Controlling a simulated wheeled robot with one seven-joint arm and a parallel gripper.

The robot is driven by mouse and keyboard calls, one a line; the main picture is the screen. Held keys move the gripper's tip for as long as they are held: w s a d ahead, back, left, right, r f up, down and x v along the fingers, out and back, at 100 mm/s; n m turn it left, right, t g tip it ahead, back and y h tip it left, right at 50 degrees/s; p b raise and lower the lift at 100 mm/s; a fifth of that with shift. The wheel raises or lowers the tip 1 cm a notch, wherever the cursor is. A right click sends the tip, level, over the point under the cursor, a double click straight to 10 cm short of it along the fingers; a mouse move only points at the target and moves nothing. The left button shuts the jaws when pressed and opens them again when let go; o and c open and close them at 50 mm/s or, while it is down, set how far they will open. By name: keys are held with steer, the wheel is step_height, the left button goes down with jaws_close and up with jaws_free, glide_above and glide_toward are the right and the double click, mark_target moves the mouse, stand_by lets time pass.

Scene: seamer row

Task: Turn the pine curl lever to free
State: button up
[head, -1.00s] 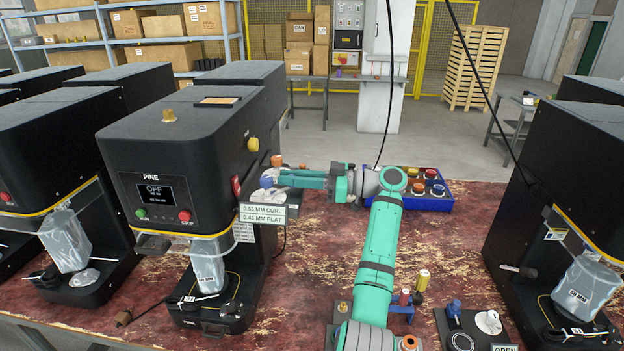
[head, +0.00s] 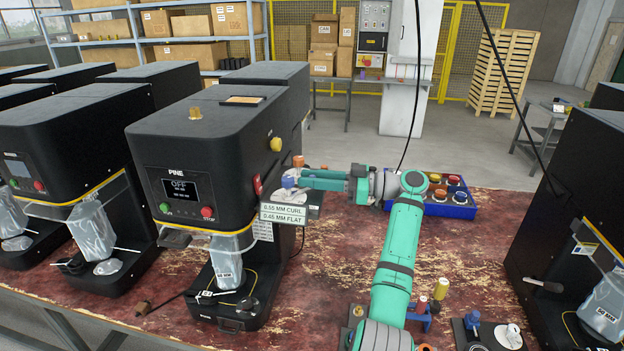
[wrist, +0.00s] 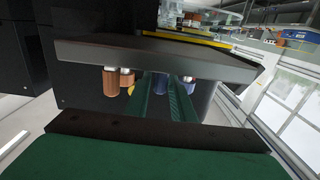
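The PINE seamer (head: 215,140) is the black machine at centre left in the head view, its small screen reading OFF. On its right side are an orange knob (head: 298,161) and a lower blue knob (head: 288,182), above a sign reading 0.55 MM CURL and 0.45 MM FLAT (head: 284,214). I cannot tell which knob belongs to the curl lever. My gripper (head: 300,182) points left at the blue knob. In the wrist view its green fingers (wrist: 167,98) show a narrow gap, with orange knobs (wrist: 117,82) to their left and a blue knob (wrist: 188,79) at the right finger. Contact is unclear.
A dark plate (wrist: 160,58) crosses above the fingers in the wrist view. A blue tray (head: 450,206) with coloured knobs stands behind my arm. Another black machine (head: 565,210) stands at the right.

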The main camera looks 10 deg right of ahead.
steer(key=v, duration=1)
steer(key=shift+d, duration=0.4)
